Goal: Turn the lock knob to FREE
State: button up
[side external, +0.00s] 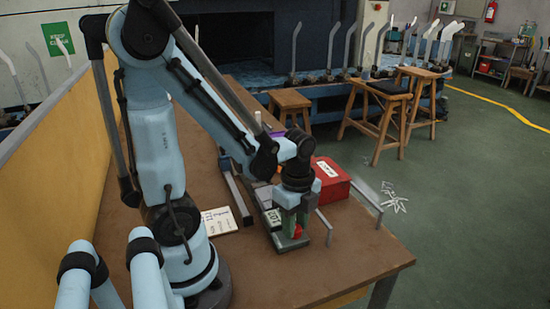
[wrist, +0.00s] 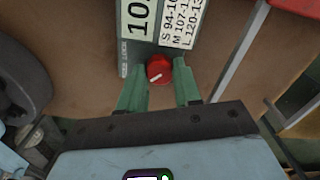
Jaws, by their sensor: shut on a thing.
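The red lock knob (wrist: 160,69) sits at the near end of a grey panel (wrist: 128,62) in the wrist view. A short white mark on the knob lies slantwise. My gripper (wrist: 159,75) has its green fingers on either side of the knob and is shut on it. In the side external view my gripper (side external: 292,222) points down at the panel, with the red knob (side external: 298,231) showing at its fingertips. The panel carries a large number label, partly cut off, and a size list with S, M and L. No FREE marking is readable.
A red box (side external: 331,179) stands behind my gripper on the brown table (side external: 330,262). A paper sheet (side external: 219,220) lies left of the panel. Metal bars stand on both sides of the panel. The table's front area is clear.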

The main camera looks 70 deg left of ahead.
aim_at(298, 229)
jog(key=o, duration=1)
jog(key=shift+o, duration=0.2)
jog(key=shift+r, duration=0.1)
notch_tip(298, 229, up, 12)
dwell(0.4)
jog(key=w+d+n+t, duration=0.4)
jog(key=n+t, duration=0.3)
jog(key=n, duration=0.7)
jog(key=shift+w+d+f, duration=0.3)
jog(key=shift+d+f, duration=0.1)
jog(key=shift+d, duration=0.5)
